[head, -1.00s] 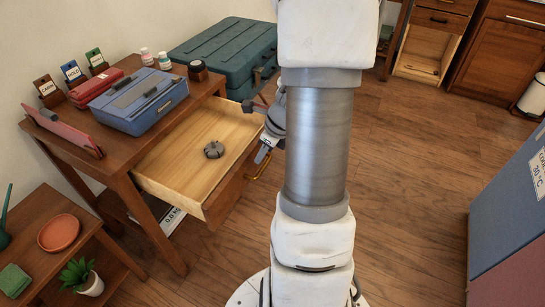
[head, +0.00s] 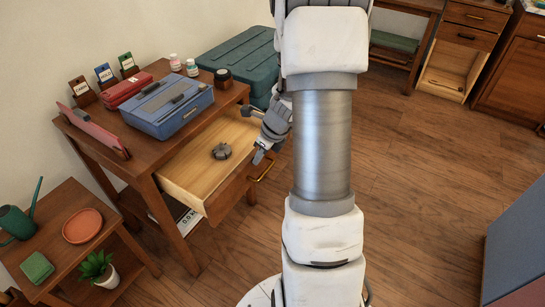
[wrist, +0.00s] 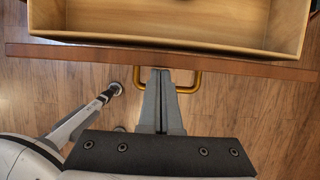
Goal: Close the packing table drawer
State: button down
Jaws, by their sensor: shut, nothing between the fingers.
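The packing table (head: 150,166) has its wooden drawer (head: 182,183) standing partly open, with a dark, lobed round object (head: 221,151) inside. In the wrist view the drawer (wrist: 262,64) spans the top, its front edge running across the picture. Its brass handle (wrist: 196,84) shows on both sides of my gripper (wrist: 160,72). My gripper's fingers are together and empty, with the tips at the drawer front between the handle's ends; exact contact cannot be told. In the head view my gripper (head: 261,151) is beside the drawer front, partly behind my arm.
A blue case (head: 170,107), a red case (head: 127,90) and small bottles stand on the tabletop. A teal trunk (head: 240,65) lies behind the table. A low stand (head: 62,250) with a plant is at the left. Floor (head: 410,200) at the right is clear.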

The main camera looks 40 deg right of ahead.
jog(key=w+a+p, duration=0.3)
jog(key=w+p, duration=0.1)
jog(key=w, duration=0.3)
jog(key=w+a+p, duration=0.3)
jog(key=w+p, duration=0.2)
jog(key=w, duration=0.3)
jog(key=shift+a, duration=0.15)
jog(key=shift+s, duration=0.1)
